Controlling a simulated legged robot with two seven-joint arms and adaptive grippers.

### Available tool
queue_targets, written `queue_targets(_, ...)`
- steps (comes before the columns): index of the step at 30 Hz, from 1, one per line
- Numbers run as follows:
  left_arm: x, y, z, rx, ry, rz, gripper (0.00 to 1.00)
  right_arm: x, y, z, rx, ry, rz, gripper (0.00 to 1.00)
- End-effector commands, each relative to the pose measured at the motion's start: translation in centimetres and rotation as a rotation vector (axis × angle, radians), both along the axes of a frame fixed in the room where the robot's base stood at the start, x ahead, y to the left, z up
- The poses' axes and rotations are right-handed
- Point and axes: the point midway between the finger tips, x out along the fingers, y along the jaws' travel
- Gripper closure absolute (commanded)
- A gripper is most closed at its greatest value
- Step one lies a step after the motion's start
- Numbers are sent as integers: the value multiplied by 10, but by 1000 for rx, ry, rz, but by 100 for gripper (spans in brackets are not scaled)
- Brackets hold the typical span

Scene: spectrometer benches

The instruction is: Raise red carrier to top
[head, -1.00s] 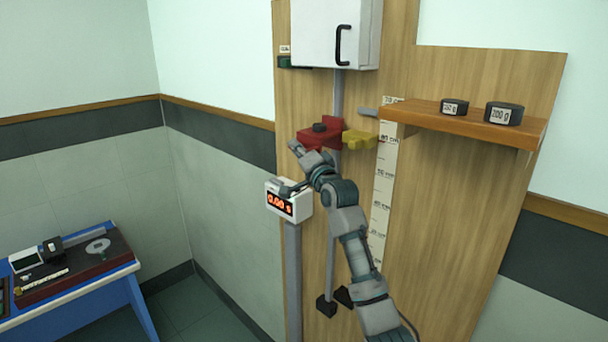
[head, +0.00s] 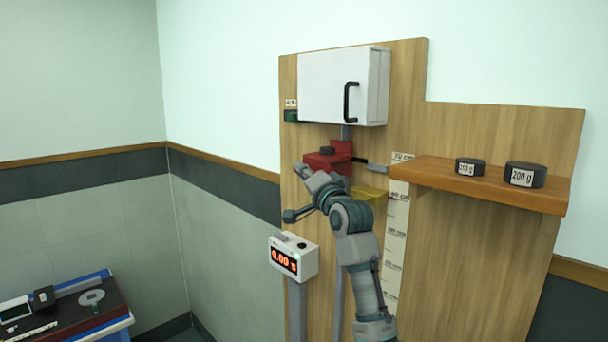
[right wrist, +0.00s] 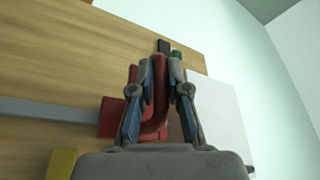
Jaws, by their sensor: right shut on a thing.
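The red carrier (head: 318,160) is on the pole against the wooden board, just below the white box, with a dark round weight (head: 327,150) on top. My right gripper (head: 303,170) is at its front left side. In the right wrist view, both fingers (right wrist: 160,65) are shut on the carrier's red upright handle (right wrist: 158,110). The yellow carrier (head: 369,194) sits lower and to the right, partly hidden by my arm. My left gripper is not in view.
The white box (head: 328,88) with a black handle hangs close above. A digital display (head: 284,262) reads 0.00 s below left. A shelf (head: 440,176) with two dark weights juts out at right, beside the scale strip (head: 397,225).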

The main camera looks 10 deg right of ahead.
Motion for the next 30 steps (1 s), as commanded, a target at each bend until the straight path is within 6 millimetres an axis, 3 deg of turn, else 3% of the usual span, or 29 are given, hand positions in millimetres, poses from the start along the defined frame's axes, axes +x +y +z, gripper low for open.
queue_targets(1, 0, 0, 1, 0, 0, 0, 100, -3, -2, 8, 7, -17, -2, 100)
queue_targets(2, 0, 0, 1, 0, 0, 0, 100, -3, -2, 9, 7, -18, -1, 78)
queue_targets(4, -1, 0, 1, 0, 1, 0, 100, -3, -2, 9, 7, -18, -1, 61)
queue_targets(19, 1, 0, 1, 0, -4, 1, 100, -14, -5, 3, 3, -12, 1, 61)
queue_targets(30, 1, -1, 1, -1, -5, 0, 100, -72, -26, -12, 5, -13, -1, 61)
